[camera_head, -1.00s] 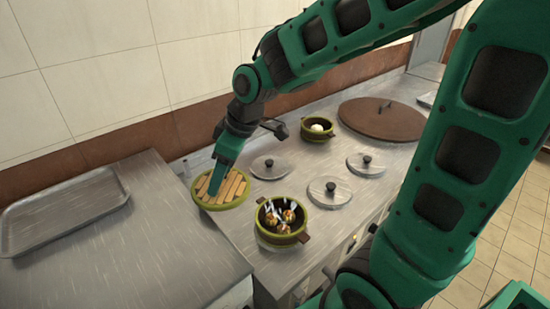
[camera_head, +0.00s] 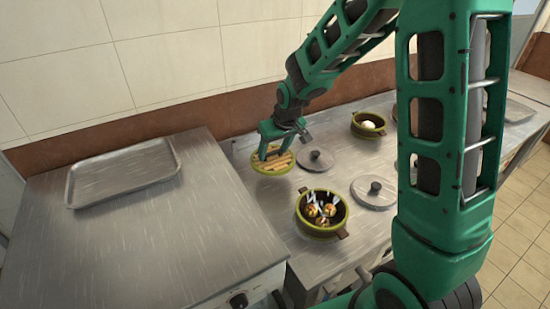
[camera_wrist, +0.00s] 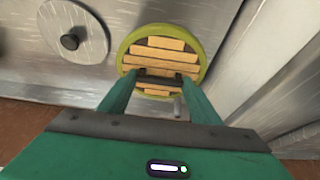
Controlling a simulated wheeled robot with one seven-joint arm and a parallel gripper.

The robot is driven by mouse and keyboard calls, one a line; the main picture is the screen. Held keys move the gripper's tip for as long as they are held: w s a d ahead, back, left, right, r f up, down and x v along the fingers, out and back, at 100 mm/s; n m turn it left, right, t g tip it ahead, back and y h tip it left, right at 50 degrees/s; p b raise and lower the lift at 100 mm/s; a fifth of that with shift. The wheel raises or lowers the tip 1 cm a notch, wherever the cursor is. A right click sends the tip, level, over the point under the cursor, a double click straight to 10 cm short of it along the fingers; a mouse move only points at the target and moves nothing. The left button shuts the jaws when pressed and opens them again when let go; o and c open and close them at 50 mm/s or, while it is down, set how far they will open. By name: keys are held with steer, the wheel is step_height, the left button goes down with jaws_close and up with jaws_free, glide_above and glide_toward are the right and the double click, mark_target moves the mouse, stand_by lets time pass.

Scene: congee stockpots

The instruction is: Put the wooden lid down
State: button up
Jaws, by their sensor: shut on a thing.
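The wooden lid (camera_head: 270,166) is round, with light wooden slats and a yellow-green rim. In the head view it is at the left end of the lower metal counter, beside the wall. It also shows in the wrist view (camera_wrist: 159,46), straight ahead of my fingers. My gripper (camera_head: 276,152) is above the lid and shut on its dark bar-like handle, which lies between the fingertips in the wrist view (camera_wrist: 153,80). I cannot tell whether the lid's underside touches the counter.
A smaller pot (camera_head: 368,132) holds a white item. A metal block (camera_head: 130,240) with an empty tray (camera_head: 122,174) stands left. My arm hides part of the counter.

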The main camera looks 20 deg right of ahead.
mark_target(274, 148)
steer(key=w+f, duration=0.1)
steer(key=w+d+f, duration=0.1)
steer(key=w, duration=0.2)
steer(key=shift+w+d+f, duration=0.1)
steer(key=shift+d+f, duration=0.2)
steer(key=shift+f, duration=2)
steer(key=shift+f, duration=0.1)
steer(key=o, duration=1)
steer(key=shift+o, duration=0.2)
steer(key=v, duration=1.2)
steer(key=shift+d, duration=0.1)
